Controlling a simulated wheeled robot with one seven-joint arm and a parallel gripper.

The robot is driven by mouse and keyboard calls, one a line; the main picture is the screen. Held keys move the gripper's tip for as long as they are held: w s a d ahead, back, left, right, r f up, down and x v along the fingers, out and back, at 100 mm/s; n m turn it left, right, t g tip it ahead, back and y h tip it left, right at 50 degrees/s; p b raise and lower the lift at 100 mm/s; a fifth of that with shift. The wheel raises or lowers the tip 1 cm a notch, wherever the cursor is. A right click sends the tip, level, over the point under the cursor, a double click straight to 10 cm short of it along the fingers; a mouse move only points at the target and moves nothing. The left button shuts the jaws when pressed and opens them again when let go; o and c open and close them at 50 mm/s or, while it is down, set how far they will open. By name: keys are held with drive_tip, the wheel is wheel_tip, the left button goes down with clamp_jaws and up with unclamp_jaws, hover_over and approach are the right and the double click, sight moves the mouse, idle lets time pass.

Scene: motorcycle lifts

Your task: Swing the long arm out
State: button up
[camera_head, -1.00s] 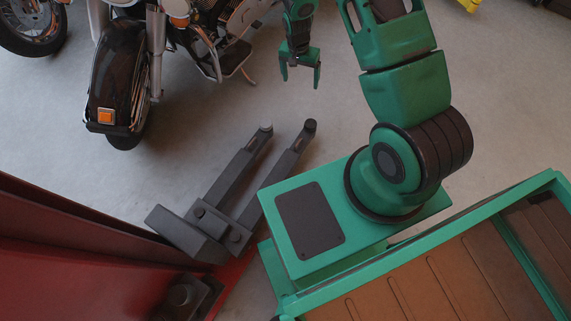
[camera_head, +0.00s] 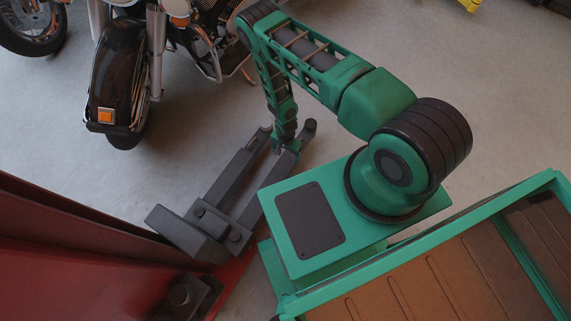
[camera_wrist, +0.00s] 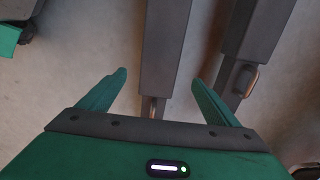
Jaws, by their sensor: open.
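Two dark grey lift arms reach up and right from a bracket at the red post in the head view. The right one (camera_head: 268,183) reaches a little farther and seems the long arm; the shorter one (camera_head: 232,175) lies beside it on the left. My gripper (camera_head: 287,145) points down over the outer end of the right arm and partly hides it. In the wrist view my gripper (camera_wrist: 160,78) is open, and the long arm (camera_wrist: 168,45) runs between its green fingers. The other arm (camera_wrist: 262,30) is outside the right finger. I cannot tell whether the fingers touch the long arm.
The red post and base (camera_head: 70,260) fill the lower left. A motorcycle (camera_head: 120,75) stands at the upper left, close to my arm's elbow. Grey floor (camera_head: 480,90) is clear at the upper right and between the motorcycle and the lift arms.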

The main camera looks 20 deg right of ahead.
sight(286, 163)
wheel_tip(286, 163, down, 11)
drive_tip(key=shift+r, duration=0.2)
idle(0.3)
drive_tip(key=c, duration=1.5)
drive_tip(key=shift+s, duration=0.1)
